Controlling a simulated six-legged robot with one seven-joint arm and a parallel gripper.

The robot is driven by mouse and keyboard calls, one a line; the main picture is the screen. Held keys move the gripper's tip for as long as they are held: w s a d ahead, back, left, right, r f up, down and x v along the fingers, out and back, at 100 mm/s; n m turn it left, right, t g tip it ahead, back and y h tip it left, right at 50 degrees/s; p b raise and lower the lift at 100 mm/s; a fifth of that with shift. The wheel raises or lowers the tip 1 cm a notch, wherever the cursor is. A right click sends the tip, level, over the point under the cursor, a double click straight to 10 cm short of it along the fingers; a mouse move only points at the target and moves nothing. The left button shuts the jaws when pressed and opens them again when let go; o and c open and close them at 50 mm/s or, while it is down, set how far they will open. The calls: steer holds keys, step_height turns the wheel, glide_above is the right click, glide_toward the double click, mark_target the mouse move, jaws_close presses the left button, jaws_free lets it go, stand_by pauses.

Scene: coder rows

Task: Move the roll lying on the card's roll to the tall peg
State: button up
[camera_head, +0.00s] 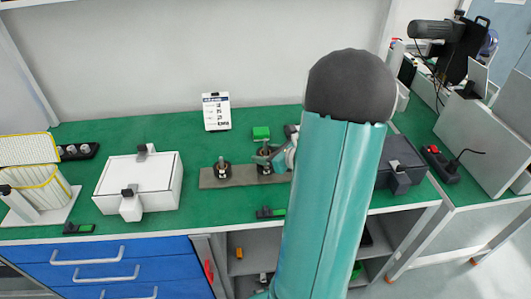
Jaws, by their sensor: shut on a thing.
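A white card (216,111) with dark printed lines stands upright at the back of the green bench; its text is too small to read. In front of it lies a flat grey-brown board (236,181) with two upright posts. A dark roll (221,171) sits around the left post, whose tip shows above it. My gripper (268,158) is over the right end of the board, shut on a dark roll (265,168) at the right post. Whether that roll is around the post is too small to tell. My arm hides the area right of it.
A green block (261,133) is behind the board. A white box (138,184) stands left, a yellow-edged rack (35,175) at far left. A dark grey box (401,172) is right of my arm. A small green-and-black item (270,212) lies near the front edge.

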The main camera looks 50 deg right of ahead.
steer(key=shift+f, duration=0.7)
stand_by(0.3)
steer(key=o, duration=1.1)
steer(key=v, duration=1.4)
steer(key=shift+a, duration=0.1)
steer(key=shift+w, duration=0.1)
